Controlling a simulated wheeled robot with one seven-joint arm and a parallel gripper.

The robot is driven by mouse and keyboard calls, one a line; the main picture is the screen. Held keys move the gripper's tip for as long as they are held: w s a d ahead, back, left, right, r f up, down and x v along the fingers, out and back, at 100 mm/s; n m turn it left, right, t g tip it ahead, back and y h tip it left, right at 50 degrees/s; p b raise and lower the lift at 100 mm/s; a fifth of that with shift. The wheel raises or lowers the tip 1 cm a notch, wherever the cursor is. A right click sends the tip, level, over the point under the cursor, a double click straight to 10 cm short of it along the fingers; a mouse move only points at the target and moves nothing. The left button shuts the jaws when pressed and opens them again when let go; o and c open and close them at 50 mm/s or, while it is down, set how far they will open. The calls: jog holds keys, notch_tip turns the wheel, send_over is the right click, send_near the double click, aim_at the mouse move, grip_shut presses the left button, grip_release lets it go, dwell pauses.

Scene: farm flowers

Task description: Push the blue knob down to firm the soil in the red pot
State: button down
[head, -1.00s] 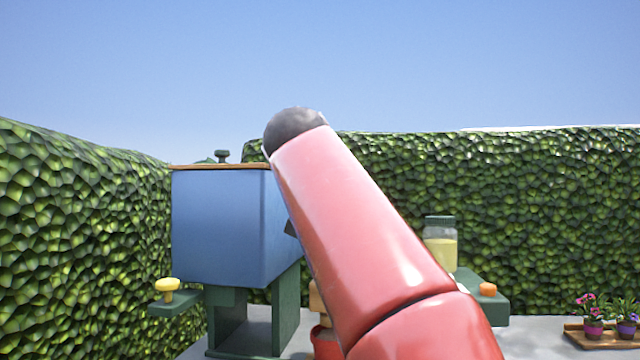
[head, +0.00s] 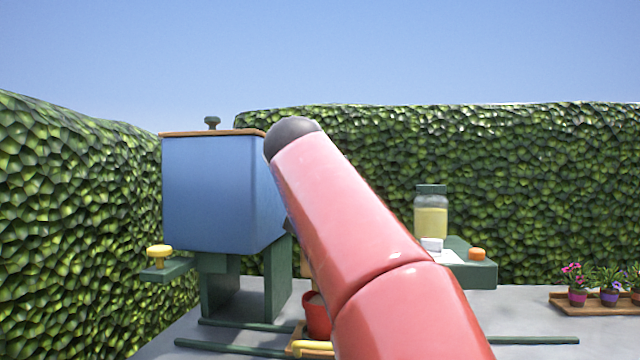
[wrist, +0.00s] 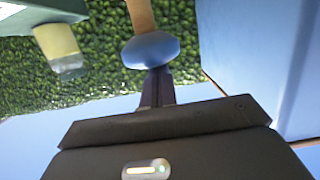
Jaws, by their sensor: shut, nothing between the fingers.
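The blue knob (wrist: 150,50) shows in the wrist view as a rounded cap on a tan stem, in a picture that is upside down. My gripper (wrist: 155,80) is shut and empty, with its dark fingertips right at the knob. I cannot tell whether they touch it. In the head view my arm hides the gripper and the knob. The soil in the pot is not visible.
A blue hopper (head: 215,195) on a green stand (head: 220,290) is left of my arm, with a yellow knob (head: 159,252) beside it. A jar (head: 431,215) and an orange button (head: 478,253) are at right, with potted flowers (head: 610,287) farther right. Green rails (head: 535,340) lie in front.

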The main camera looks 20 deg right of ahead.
notch_tip(320, 180, down, 5)
jog(key=b, duration=0.4)
notch_tip(320, 180, up, 5)
jog(key=p, duration=0.4)
jog(key=shift+p, duration=0.4)
jog(key=b+v, duration=0.1)
jog(key=v, duration=0.9)
jog(key=shift+f+b, duration=0.35)
jog(key=s+a+f+n+g+y, duration=0.2)
jog(key=s+f, duration=0.4)
jog(key=f, duration=0.9)
jog(key=s+a+f+n+g+y, duration=0.2)
jog(key=s+f, duration=0.4)
jog(key=f, duration=0.9)
jog(key=s+a+f+n+g+y, duration=0.2)
jog(key=s+f, duration=0.4)
jog(key=f, duration=1)
jog(key=a+g+y, duration=0.1)
jog(key=a+y, duration=0.1)
jog(key=shift+a+n, duration=0.4)
